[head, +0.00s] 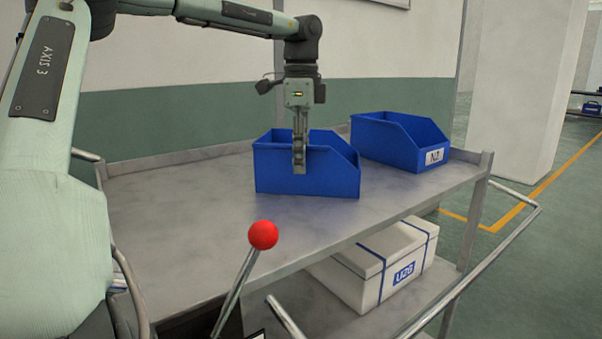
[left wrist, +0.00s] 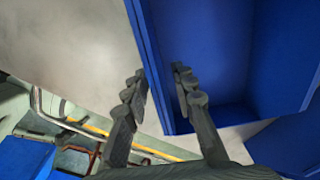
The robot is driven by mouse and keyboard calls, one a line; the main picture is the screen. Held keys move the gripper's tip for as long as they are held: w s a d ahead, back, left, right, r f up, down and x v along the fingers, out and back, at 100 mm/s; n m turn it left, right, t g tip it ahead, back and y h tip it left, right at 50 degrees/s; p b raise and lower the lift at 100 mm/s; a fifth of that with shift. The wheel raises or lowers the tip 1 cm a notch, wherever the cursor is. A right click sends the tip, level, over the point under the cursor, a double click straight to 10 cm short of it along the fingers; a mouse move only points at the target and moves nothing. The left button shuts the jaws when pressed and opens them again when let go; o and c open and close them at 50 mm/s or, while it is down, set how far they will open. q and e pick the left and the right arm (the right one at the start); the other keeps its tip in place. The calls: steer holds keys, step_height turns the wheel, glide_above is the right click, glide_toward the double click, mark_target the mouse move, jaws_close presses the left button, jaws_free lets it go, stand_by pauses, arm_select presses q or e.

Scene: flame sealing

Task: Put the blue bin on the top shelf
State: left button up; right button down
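A blue bin (head: 325,180) stands on the grey top surface of a metal cart (head: 190,210), its low cut side to the right. My left gripper (head: 300,158) points down at its near wall. In the left wrist view my left fingers (left wrist: 160,85) straddle the wall of the blue bin (left wrist: 225,60), one outside and one inside, close against it. A second blue bin (head: 395,140), labelled N2, stands behind to the right. My right gripper is not in view.
A white box (head: 375,265) with blue straps sits on the cart's lower shelf. A red ball (head: 263,235) on a rod rises in front of the cart. The cart's handrail (head: 490,262) runs along its right side. The top is clear left of the bin.

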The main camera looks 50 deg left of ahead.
arm_select(q)
step_height(320, 180, up, 8)
steer(key=shift+r, duration=0.1)
stand_by(1.4)
